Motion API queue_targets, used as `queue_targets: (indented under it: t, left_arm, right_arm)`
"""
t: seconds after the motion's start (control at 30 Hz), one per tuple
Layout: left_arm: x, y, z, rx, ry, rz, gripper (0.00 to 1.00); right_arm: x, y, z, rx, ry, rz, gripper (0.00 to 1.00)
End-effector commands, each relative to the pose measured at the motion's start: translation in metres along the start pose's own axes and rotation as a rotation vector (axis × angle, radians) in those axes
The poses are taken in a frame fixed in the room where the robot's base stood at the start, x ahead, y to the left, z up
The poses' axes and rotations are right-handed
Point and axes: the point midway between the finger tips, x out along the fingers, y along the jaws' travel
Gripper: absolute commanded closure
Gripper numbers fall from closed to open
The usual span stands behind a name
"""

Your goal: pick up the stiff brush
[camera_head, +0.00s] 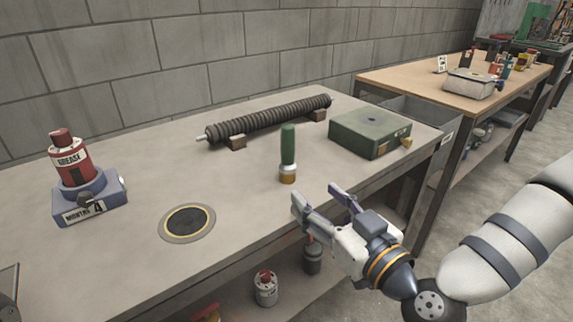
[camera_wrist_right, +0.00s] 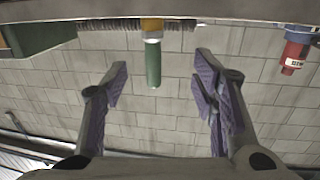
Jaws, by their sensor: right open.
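The stiff brush (camera_head: 288,152) stands upright on the workbench, its green handle up and its metal ferrule and tan bristle end down. My right gripper (camera_head: 317,197) is open and empty at the bench's front edge, in front of the brush and a little to its right. In the right wrist view, which is upside down, the brush (camera_wrist_right: 153,62) hangs from the top between the two open fingers (camera_wrist_right: 161,64), beyond their tips and apart from them. My left gripper is not in view.
A ribbed mesh tube (camera_head: 270,117) lies on blocks behind the brush. A green box (camera_head: 369,132) is to the right. A red grease can (camera_head: 70,158) sits on a blue-grey base at left. A dark round disc (camera_head: 187,222) lies front left. Bare bench surrounds the brush.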

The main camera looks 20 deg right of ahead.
Motion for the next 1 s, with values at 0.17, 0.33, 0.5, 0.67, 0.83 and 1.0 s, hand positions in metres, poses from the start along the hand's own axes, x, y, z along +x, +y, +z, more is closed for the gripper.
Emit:
queue_targets:
  t: [0.17, 0.33, 0.5, 0.67, 0.83, 1.0]
  left_arm:
    - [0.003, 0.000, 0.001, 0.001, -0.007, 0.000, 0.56]
    - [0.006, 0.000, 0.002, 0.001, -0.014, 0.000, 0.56]
    - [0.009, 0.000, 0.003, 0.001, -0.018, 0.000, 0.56]
    - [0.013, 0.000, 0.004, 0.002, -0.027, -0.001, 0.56]
    - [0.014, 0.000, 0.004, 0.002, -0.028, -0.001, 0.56]
    - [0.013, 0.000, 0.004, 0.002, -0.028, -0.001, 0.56]
  right_arm:
    - [0.019, 0.007, -0.011, -0.017, 0.041, 0.021, 0.47]
    - [0.056, 0.007, -0.011, -0.015, 0.036, 0.019, 0.47]
    - [0.078, 0.008, -0.010, -0.014, 0.034, 0.020, 0.47]
    - [0.110, 0.009, -0.007, -0.013, 0.034, 0.019, 0.47]
    - [0.123, 0.009, -0.010, -0.012, 0.034, 0.018, 0.47]
    - [0.123, 0.009, -0.010, -0.012, 0.034, 0.018, 0.49]
